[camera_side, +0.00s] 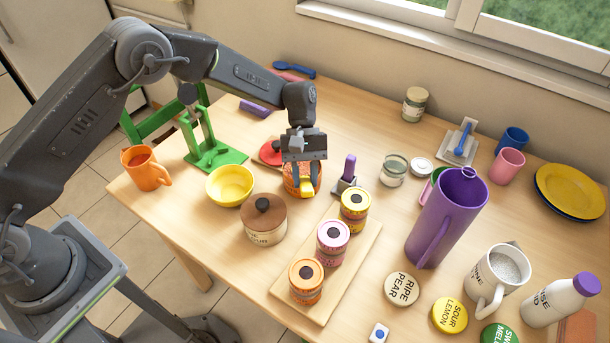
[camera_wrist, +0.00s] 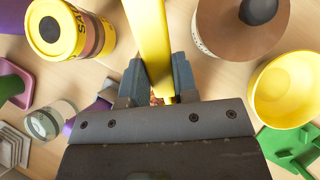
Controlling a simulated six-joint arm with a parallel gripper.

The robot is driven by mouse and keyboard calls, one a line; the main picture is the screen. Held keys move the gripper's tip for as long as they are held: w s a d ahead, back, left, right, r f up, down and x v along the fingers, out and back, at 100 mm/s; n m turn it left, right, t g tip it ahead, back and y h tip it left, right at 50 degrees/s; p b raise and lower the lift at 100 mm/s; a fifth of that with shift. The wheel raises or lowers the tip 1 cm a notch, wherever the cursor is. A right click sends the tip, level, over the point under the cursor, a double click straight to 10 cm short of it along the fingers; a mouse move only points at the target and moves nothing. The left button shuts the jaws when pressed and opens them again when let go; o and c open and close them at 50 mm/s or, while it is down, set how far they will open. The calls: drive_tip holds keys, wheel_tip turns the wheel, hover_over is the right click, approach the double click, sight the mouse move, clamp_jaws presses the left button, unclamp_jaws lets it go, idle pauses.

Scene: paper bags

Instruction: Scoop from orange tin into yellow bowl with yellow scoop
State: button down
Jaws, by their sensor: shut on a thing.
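My gripper (camera_side: 304,170) is shut on the yellow scoop (camera_side: 307,187). In the wrist view the scoop's yellow handle (camera_wrist: 148,40) runs between my two fingers (camera_wrist: 157,80). A patterned orange container (camera_side: 290,184) stands directly below my gripper and is partly hidden by it. I cannot tell whether the scoop's bowl is inside it. An orange-lidded tin (camera_side: 306,281) stands on the wooden board at the front. The yellow bowl (camera_side: 230,185) is left of my gripper, upright, and looks empty; it also shows at the right of the wrist view (camera_wrist: 287,85).
A brown-lidded jar (camera_side: 264,220) stands between the bowl and the board (camera_side: 345,285). Pink (camera_side: 333,242) and yellow (camera_side: 355,203) tins share the board. A green stand (camera_side: 205,150), an orange mug (camera_side: 146,168) and a tall purple pitcher (camera_side: 447,215) stand around.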

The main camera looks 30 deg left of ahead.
drive_tip(key=shift+r, duration=0.15)
drive_tip(key=shift+t+y, duration=0.6)
drive_tip(key=shift+t, duration=0.3)
drive_tip(key=shift+s+d+r, duration=0.15)
drive_tip(key=shift+s+r, duration=0.05)
drive_tip(key=shift+r, duration=0.75)
drive_tip(key=shift+s+d+r, duration=0.1)
drive_tip(key=shift+s+r, duration=0.05)
drive_tip(key=shift+r, duration=0.75)
drive_tip(key=shift+s+d+r, duration=0.15)
drive_tip(key=shift+s+r, duration=0.05)
drive_tip(key=shift+r, duration=0.75)
drive_tip(key=shift+a+f+m, duration=0.1)
drive_tip(key=shift+a+m, duration=0.2)
drive_tip(key=shift+a, duration=0.05)
drive_tip(key=w+a+f+m+t+y, duration=0.1)
drive_tip(key=a+m+t+y, duration=0.5)
drive_tip(key=a+m, duration=1.9)
drive_tip(key=w+m+y, duration=0.1)
drive_tip(key=m+y, duration=0.1)
drive_tip(key=m, duration=0.2)
drive_tip(key=shift+a+f+t, duration=0.15)
drive_tip(key=shift+f+t, duration=0.25)
